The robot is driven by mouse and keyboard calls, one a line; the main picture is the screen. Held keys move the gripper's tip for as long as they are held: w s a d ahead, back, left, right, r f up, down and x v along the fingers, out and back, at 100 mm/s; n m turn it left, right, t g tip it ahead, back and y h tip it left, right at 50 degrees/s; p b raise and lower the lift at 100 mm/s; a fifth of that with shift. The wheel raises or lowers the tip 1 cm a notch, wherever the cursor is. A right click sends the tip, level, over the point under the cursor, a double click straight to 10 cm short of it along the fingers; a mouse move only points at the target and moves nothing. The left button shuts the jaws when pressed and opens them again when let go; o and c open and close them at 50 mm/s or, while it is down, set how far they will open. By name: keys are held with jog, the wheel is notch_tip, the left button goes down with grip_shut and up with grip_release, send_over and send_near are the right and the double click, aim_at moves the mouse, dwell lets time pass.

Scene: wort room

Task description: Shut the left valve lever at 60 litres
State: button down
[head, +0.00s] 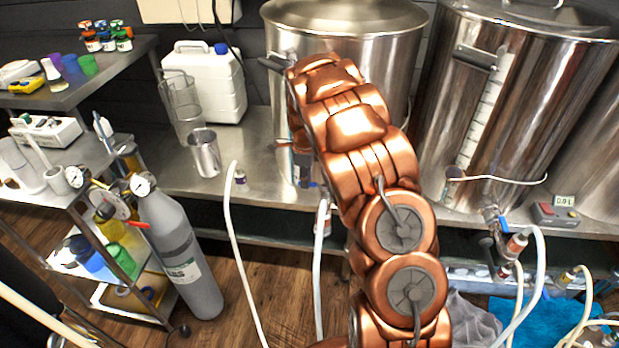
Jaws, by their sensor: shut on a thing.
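The left steel kettle (345,32) stands on the steel bench, and my copper arm crosses in front of it. A small blue part of the left valve lever (309,184) shows low on the kettle's front, beside my arm. My gripper (303,163) is at this lever, mostly hidden behind the arm, and is shut on it. The fingertips and the lever's angle cannot be made out. A white hose with a fitting (323,212) hangs below the valve. The left kettle's level scale is not readable from here.
The right kettle (510,110) has a scale, a blue-handled valve (502,224) and a hose. A small display (563,201) stands beside it. A white canister (215,85), clear jug (182,105) and steel cup (205,153) stand left; a gas cylinder (180,250) is on the floor.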

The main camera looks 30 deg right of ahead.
jog(key=shift+d, duration=0.1)
jog(key=c, duration=1.1)
grip_release()
jog(key=shift+r, duration=0.1)
notch_tip(320, 180, up, 12)
jog(key=shift+f, duration=0.1)
